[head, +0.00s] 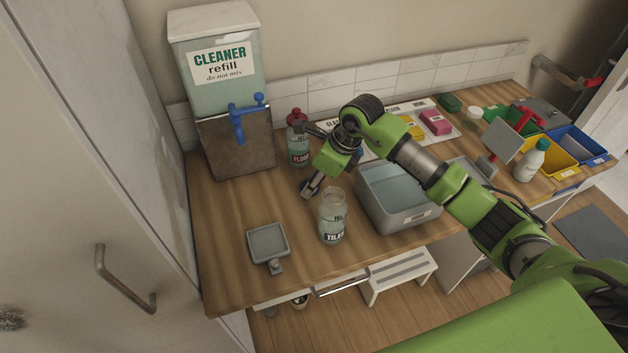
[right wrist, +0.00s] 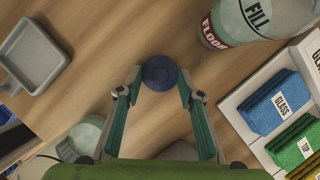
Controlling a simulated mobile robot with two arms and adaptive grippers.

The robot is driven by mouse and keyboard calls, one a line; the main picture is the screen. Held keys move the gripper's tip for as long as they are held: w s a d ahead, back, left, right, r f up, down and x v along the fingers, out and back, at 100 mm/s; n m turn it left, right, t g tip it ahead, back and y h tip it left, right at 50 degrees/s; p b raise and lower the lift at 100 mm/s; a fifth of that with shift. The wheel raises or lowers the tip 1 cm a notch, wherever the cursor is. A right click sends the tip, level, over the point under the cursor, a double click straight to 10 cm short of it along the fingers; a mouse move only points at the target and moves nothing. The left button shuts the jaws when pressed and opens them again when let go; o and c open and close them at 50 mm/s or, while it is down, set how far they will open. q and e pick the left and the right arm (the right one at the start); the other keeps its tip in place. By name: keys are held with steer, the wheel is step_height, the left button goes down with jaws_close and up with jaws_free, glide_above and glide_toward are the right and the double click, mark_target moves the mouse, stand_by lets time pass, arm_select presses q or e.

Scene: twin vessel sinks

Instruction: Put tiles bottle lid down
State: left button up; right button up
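The tiles bottle (head: 332,217) stands upright and uncapped near the front edge of the counter. It also shows at the lower left in the right wrist view (right wrist: 86,137). A round dark blue lid (right wrist: 159,73) lies between the fingertips of my right gripper (right wrist: 160,82). In the head view the right gripper (head: 308,183) is left of and behind the tiles bottle, low over the wood. The fingertips are at the lid's two sides; whether they touch it I cannot tell. My left gripper is not in view.
The floor bottle (head: 298,148) with a red cap stands behind the gripper. A square grey dish (head: 268,243) lies at left front. A grey basin (head: 372,200) is right of the tiles bottle. The cleaner refill dispenser (head: 221,95) stands at back left.

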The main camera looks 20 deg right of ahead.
steer(key=o, duration=0.3)
steer(key=shift+r, duration=0.1)
steer(key=shift+r, duration=0.2)
steer(key=b+v, duration=0.1)
steer(key=v, duration=1)
steer(key=shift+r+b, duration=0.3)
steer(key=shift+r, duration=0.05)
steer(key=shift+s+r, duration=0.1)
